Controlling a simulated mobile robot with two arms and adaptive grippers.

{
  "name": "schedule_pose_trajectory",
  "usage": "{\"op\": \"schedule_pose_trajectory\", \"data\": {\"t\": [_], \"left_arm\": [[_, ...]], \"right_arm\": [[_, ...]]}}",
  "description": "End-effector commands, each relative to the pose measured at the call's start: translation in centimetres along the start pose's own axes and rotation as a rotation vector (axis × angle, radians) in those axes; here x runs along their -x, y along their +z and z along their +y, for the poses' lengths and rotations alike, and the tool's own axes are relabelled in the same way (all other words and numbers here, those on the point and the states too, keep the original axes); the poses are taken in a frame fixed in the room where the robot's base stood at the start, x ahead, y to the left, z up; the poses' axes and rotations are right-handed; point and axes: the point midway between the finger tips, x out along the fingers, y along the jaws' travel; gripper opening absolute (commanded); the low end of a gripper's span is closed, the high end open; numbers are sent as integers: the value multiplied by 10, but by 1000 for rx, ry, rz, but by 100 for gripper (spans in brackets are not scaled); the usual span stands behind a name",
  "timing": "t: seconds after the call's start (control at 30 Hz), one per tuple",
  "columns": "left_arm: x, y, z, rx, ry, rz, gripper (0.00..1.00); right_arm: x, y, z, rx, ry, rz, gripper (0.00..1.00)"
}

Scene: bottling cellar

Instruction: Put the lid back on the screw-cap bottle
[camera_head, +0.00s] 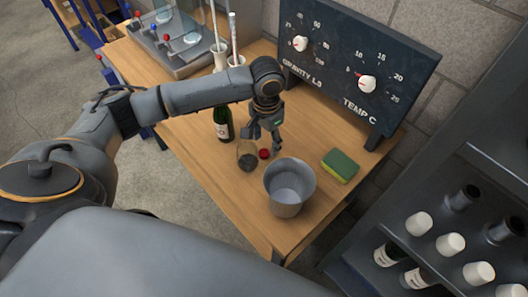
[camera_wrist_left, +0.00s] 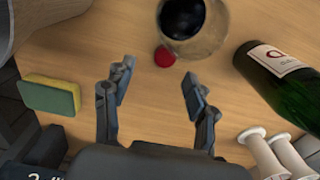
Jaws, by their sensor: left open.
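A small red lid (camera_head: 264,154) lies on the wooden table beside a clear glass with dark contents (camera_head: 247,161). In the left wrist view the lid (camera_wrist_left: 164,57) is close to the rim of the glass (camera_wrist_left: 205,42). A green bottle with a pale label (camera_head: 223,125) stands behind and left of the glass; my arm hides its top. The bottle also shows in the left wrist view (camera_wrist_left: 283,85), its neck out of frame. My left gripper (camera_head: 265,141) is open and empty, pointing down just above and behind the lid. Its fingers (camera_wrist_left: 158,82) are apart. My right gripper is not in view.
A grey bucket (camera_head: 290,204) stands at the table's near edge, close to the lid. A yellow-green sponge (camera_head: 341,165) lies to the right. A dark gauge board (camera_head: 350,60) stands at the back. White-based stands (camera_head: 220,57) are behind my arm. A bottle rack (camera_head: 450,210) is at right.

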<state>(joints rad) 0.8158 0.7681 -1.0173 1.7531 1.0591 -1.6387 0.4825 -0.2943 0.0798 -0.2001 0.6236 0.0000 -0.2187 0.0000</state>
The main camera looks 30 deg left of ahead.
Motion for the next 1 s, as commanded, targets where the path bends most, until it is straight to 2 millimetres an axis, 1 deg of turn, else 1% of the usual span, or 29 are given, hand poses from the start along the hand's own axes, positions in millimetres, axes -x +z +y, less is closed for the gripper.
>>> {"op": "schedule_pose_trajectory", "data": {"t": [0.2,0.27,0.37,0.5,0.63,0.73,1.0], "left_arm": [[0,0,0,0,0,0,57],[-3,0,-1,1,0,-1,57],[-14,1,-4,1,-1,-4,57],[-36,1,-8,1,0,-3,57],[-49,1,-8,0,-1,0,57],[-52,1,-8,-1,-2,1,57],[-52,1,-8,-1,-1,1,57]], "right_arm": [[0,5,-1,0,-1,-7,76],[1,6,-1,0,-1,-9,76],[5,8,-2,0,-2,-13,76],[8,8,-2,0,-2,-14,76],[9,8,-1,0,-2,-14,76],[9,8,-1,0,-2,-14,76],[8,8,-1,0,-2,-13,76]]}}
